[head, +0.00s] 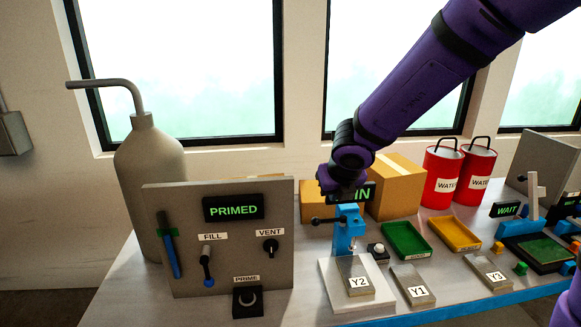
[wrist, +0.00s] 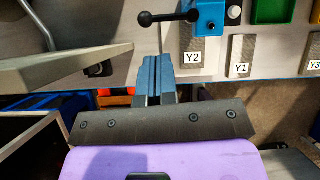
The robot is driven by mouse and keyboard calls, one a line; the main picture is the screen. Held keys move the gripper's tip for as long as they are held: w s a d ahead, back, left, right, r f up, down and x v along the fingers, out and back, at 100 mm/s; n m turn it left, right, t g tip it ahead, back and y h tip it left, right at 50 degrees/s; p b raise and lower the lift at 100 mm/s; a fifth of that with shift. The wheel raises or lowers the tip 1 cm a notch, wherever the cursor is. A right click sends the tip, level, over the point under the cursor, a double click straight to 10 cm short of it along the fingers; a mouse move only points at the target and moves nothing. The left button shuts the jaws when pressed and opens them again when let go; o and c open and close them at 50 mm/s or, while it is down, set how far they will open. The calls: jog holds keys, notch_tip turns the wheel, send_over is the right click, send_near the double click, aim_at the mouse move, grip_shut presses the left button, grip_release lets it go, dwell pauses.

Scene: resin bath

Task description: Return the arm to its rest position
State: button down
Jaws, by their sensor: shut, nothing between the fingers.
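My purple arm (head: 415,95) reaches in from the upper right in the head view, with its dark wrist above the blue bench device. My gripper (wrist: 157,60) shows in the wrist view as two blue fingers pressed together with nothing between them. The fingertips appear close to the thin rod below the device's black-knobbed lever (wrist: 168,17); I cannot tell whether they touch. In the head view I cannot make out the fingers. The blue device (head: 347,232) stands upright on a pale base, with a block labelled Y2 (head: 358,283) at its front.
A grey panel (head: 219,270) reading PRIMED and a grey bottle (head: 150,170) stand left. Blocks Y1 (head: 412,284) and Y3 (head: 490,272), a green tray (head: 405,241), a yellow tray (head: 454,234), boxes (head: 398,187) and red buckets (head: 441,177) stand right. Open air lies above the panel.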

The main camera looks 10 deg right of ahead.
jog(key=s+r+n+t+y, duration=0.1)
jog(key=s+r+n+y, duration=0.1)
jog(key=s+r+n, duration=0.5)
jog(key=s+r+n+t+y, duration=0.25)
jog(key=r+n, duration=0.55)
jog(key=n, duration=0.5)
jog(key=s+d+n+g+h, duration=0.2)
jog(key=s+d+n, duration=0.4)
jog(key=s, duration=0.3)
jog(key=s+d+n+g+h, duration=0.2)
jog(key=s+d+n, duration=0.3)
jog(key=s+n, duration=0.3)
jog(key=shift+s+d+n, duration=0.4)
jog(key=shift+s, duration=0.45)
